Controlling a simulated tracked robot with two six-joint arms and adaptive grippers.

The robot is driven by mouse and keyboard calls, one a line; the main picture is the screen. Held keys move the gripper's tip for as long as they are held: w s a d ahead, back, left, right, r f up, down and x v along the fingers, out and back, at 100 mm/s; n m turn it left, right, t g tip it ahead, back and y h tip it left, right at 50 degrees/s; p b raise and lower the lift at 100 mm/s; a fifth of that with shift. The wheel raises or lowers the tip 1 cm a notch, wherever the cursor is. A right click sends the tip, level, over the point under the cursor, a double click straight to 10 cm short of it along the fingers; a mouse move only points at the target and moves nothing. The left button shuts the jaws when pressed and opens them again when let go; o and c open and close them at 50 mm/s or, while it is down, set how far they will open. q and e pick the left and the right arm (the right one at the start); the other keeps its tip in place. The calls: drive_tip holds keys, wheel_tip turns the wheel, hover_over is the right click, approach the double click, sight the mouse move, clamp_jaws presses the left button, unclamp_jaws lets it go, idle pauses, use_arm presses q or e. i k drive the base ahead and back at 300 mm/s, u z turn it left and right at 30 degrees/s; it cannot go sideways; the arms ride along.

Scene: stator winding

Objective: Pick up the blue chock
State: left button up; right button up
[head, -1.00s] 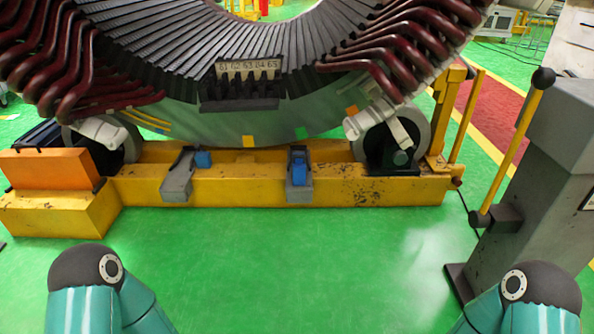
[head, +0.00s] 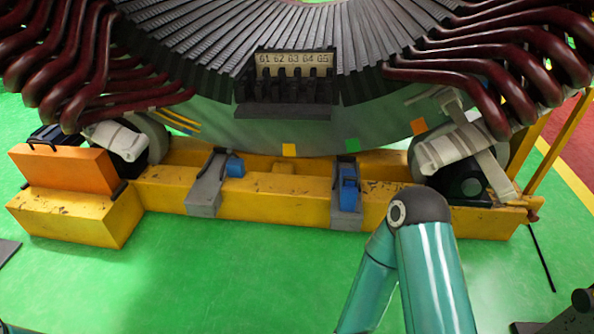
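Two blue blocks show at the yellow base under the big stator ring. One blue block (head: 349,188) sits in a grey bracket right of the middle of the base. A smaller-looking blue block (head: 235,167) is beside the other grey bracket (head: 205,190), to the left. I cannot tell which of them is the chock. Neither gripper is in view. My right arm's teal links stand at the lower right, in front of the base in the picture. Only a small piece of my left arm shows at the lower left corner.
The yellow base (head: 275,207) carries rollers at both ends. An orange box (head: 62,170) sits on its left end. Dark red coil ends (head: 490,60) hang low on both sides of the stator (head: 260,133). Open green floor (head: 240,275) lies in front.

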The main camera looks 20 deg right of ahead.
sight(348, 178)
drive_tip(key=i, duration=1.15)
drive_tip(key=z, duration=0.45)
